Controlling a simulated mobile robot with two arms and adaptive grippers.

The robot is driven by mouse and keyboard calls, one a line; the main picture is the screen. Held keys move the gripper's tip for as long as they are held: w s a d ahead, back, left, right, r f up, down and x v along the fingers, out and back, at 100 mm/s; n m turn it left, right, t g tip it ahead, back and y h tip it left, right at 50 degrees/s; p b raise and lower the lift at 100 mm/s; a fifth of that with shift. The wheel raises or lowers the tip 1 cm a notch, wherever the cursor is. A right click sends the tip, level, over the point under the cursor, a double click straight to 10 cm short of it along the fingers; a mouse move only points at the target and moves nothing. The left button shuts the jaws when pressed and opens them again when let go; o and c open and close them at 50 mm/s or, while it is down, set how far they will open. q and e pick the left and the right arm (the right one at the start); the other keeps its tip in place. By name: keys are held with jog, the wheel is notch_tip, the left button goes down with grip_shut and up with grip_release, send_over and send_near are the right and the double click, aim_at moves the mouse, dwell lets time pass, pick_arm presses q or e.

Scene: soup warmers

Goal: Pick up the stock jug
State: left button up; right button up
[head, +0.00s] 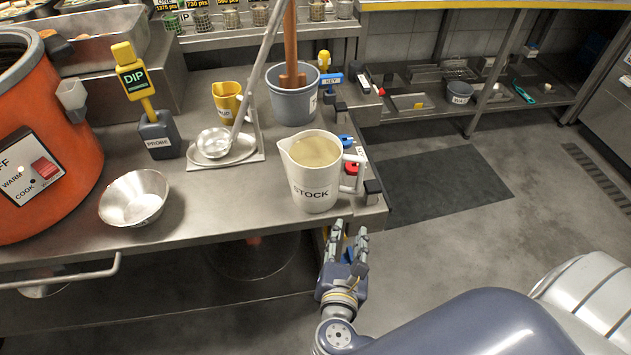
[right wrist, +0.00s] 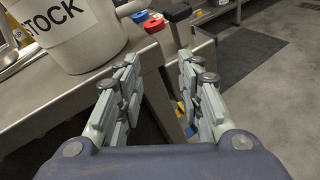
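The stock jug (head: 313,187) is white with a "STOCK" label and holds a tan liquid. It stands upright near the front right corner of the steel table, its handle (head: 353,173) facing right. It also shows at the upper left of the right wrist view (right wrist: 75,35). My right gripper (head: 348,232) is open and empty, just in front of the table edge, below and apart from the jug. In the right wrist view its two fingers (right wrist: 160,85) are spread with a gap between them. My left gripper is not in view.
On the steel table (head: 225,220) are a steel bowl (head: 134,197), a ladle on a rest (head: 214,143), a yellow-topped probe (head: 159,136), a yellow jug (head: 228,100) and a grey bucket (head: 293,105). An orange warmer (head: 45,140) stands at left. Floor with a dark mat (head: 440,188) is clear at right.

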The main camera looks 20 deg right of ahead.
aim_at(359, 181)
jog(key=r+n, duration=0.1)
jog(key=r, duration=0.2)
jog(key=w+d+r+t+h, duration=0.1)
jog(key=r, duration=0.2)
jog(key=w+d+r+n+t+h, duration=0.1)
jog(key=r, duration=0.2)
jog(key=shift+w+d+r+n, duration=0.1)
jog(key=shift+w+d+n, duration=0.05)
jog(key=shift+w+n, duration=0.15)
jog(key=shift+b+x, duration=0.4)
jog(key=shift+x, duration=0.5)
jog(key=x, duration=0.4)
jog(key=shift+w+d+b, duration=0.1)
jog(key=shift+d+b, duration=0.05)
jog(key=shift+b, duration=0.2)
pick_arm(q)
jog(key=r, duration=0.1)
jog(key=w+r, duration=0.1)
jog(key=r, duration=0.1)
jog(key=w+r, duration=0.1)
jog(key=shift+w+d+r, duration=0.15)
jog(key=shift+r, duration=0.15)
pick_arm(e)
grip_shut()
